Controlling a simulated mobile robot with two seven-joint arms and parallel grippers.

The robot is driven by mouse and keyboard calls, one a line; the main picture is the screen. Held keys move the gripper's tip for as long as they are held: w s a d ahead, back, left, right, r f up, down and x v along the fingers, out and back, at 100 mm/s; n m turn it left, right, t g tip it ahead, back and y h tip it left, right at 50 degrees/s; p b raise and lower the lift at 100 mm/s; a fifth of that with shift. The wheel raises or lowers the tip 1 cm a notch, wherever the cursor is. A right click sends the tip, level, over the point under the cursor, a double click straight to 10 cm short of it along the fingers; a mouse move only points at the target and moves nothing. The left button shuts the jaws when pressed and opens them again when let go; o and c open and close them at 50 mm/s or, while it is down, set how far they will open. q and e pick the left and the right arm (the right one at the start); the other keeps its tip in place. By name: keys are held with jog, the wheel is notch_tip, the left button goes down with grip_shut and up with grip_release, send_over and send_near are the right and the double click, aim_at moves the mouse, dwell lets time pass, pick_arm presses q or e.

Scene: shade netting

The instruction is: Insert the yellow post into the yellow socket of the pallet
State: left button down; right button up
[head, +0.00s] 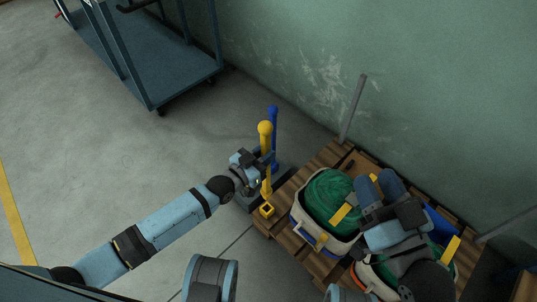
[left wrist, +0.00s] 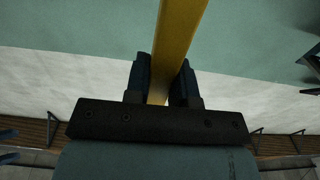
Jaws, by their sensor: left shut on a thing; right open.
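The yellow post (head: 265,132) stands about upright, with a round knob on top. My left gripper (head: 265,160) is shut on the yellow post partway down its shaft. In the left wrist view, the post (left wrist: 180,35) runs up from between the two dark fingers (left wrist: 160,88). The yellow socket (head: 267,210) is at the near left corner of the wooden pallet (head: 284,203). The post's lower end shows right at the socket's far side; I cannot tell whether it is inside. My right gripper (head: 381,188) is open and empty above the bags on the pallet.
A blue post (head: 274,116) stands just behind the yellow one. Pale bags (head: 310,228) with green netting (head: 328,195) fill the pallet. A grey pole (head: 353,108) rises at its far corner by the wall. A blue cart (head: 140,55) stands upper left; the floor between is clear.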

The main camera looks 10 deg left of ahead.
pick_arm(q)
jog(key=shift+s+f+b, duration=0.1)
jog(key=shift+f+b, duration=1.8)
jog(key=shift+b, duration=0.15)
pick_arm(e)
notch_tip(320, 180, down, 6)
jog(key=g, duration=0.2)
jog(key=shift+s+a+f, duration=0.1)
pick_arm(q)
notch_tip(320, 180, down, 4)
jog(key=shift+b, duration=1.2)
pick_arm(e)
notch_tip(320, 180, down, 2)
jog(key=shift+f, duration=0.15)
pick_arm(q)
jog(key=shift+f, duration=0.9)
pick_arm(e)
jog(key=shift+f, duration=0.15)
